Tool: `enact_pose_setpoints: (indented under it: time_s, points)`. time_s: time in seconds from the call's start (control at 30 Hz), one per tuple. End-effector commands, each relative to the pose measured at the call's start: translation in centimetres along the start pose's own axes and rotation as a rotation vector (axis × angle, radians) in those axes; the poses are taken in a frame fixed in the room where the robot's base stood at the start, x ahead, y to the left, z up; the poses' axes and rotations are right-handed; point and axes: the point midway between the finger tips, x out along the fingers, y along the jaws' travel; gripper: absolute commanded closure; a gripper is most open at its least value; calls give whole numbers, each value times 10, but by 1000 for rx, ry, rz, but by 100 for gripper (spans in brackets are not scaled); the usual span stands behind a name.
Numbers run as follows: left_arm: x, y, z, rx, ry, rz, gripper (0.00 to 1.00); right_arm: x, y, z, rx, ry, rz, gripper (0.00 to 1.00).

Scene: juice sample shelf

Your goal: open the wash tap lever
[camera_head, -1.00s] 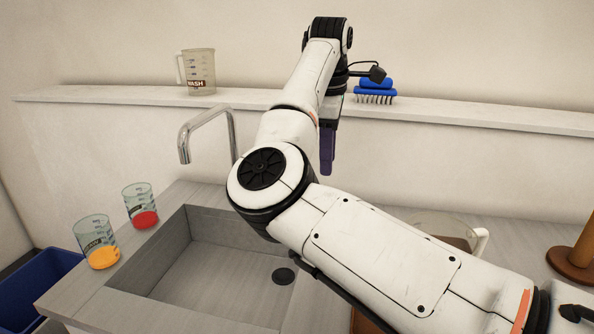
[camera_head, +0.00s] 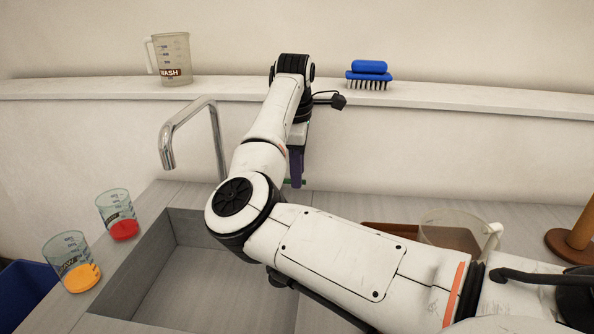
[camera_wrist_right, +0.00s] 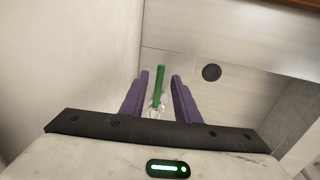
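The tap lever is a green bar (camera_wrist_right: 160,84) standing between the two purple fingers of my right gripper (camera_wrist_right: 159,98) in the right wrist view. The fingers are open, one on each side, with visible gaps to the bar. In the head view my right gripper (camera_head: 296,168) points down behind the sink, and a bit of the green lever (camera_head: 303,182) shows beside the fingertips. The chrome tap spout (camera_head: 216,140) arches over the sink to the left of my arm. The lever's base is mostly hidden in the head view. My left gripper is not in view.
The sink (camera_head: 180,285) lies below my right arm. Two beakers, red (camera_head: 117,214) and orange (camera_head: 72,262), stand at its left edge. A WASH jug (camera_head: 169,60) and a blue brush (camera_head: 369,75) are on the shelf (camera_head: 225,95). A clear jug (camera_head: 455,230) sits right.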

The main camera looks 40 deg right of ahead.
Motion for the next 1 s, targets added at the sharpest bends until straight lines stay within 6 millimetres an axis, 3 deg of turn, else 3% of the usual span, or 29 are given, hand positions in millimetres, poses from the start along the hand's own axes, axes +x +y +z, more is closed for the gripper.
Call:
enact_pose_setpoints:
  time_s: [0.37,0.53,0.57,1.0]
  points:
    - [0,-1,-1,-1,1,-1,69,8,0,0,0,1,-1,71]
    - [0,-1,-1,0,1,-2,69,8,0,0,0,1,-1,98]
    - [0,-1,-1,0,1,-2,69,8,0,0,0,1,-1,100]
    - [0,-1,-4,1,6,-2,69,8,6,5,46,-9,0,100]
